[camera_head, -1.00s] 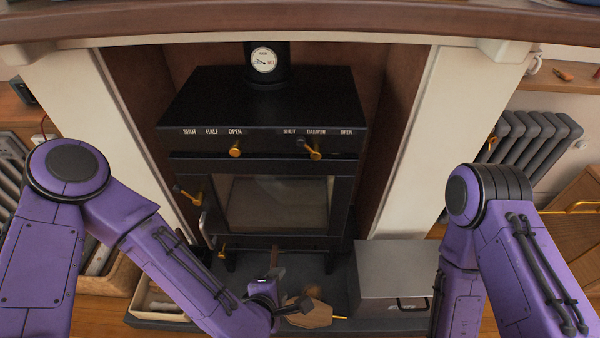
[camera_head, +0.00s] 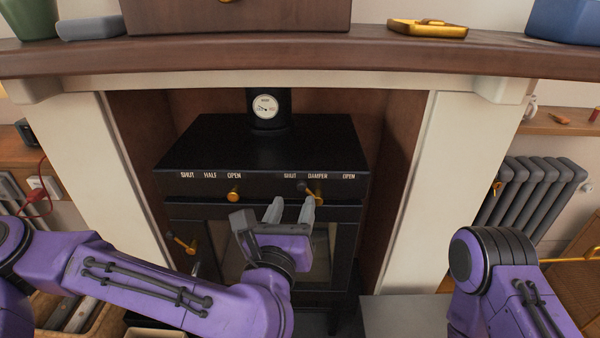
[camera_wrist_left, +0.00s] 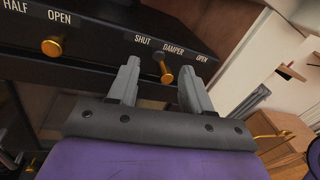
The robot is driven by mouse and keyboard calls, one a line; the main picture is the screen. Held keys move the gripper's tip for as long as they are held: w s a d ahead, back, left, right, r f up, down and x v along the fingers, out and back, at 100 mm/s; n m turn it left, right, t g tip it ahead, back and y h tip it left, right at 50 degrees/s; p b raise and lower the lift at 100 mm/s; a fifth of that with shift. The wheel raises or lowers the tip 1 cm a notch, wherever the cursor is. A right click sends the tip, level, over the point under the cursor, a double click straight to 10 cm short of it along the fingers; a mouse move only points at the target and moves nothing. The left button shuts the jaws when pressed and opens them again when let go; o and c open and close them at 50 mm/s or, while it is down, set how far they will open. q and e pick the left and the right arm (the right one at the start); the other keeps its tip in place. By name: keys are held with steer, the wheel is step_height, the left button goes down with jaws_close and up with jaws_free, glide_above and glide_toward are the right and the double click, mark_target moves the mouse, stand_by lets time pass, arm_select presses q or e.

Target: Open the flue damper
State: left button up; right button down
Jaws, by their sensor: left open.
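The black stove (camera_head: 260,150) stands in the fireplace. Its damper lever (camera_head: 313,193) has a brass knob and a dark pivot, under the labels SHUT, DAMPER and OPEN; the lever lies near the SHUT side and the middle. In the left wrist view the damper lever (camera_wrist_left: 165,72) shows beyond and between the fingers. My left gripper (camera_head: 290,210) is open and empty, just in front of and below the lever, with fingers pointing at the stove front. It also shows in the left wrist view (camera_wrist_left: 160,85). My right gripper is out of view.
A second brass knob (camera_head: 233,194) sits left under SHUT, HALF, OPEN. A door handle (camera_head: 182,243) is lower left. The mantel (camera_head: 300,52) overhangs above, holding a brass tray (camera_head: 427,29). A radiator (camera_head: 540,187) stands at right.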

mark_target(301, 188)
arm_select(q)
steer(key=w, duration=0.4)
steer(key=w+d, duration=0.1)
steer(key=shift+w+d+f, duration=0.1)
steer(key=shift+w+f, duration=0.2)
steer(key=shift+w, duration=0.1)
jaws_close()
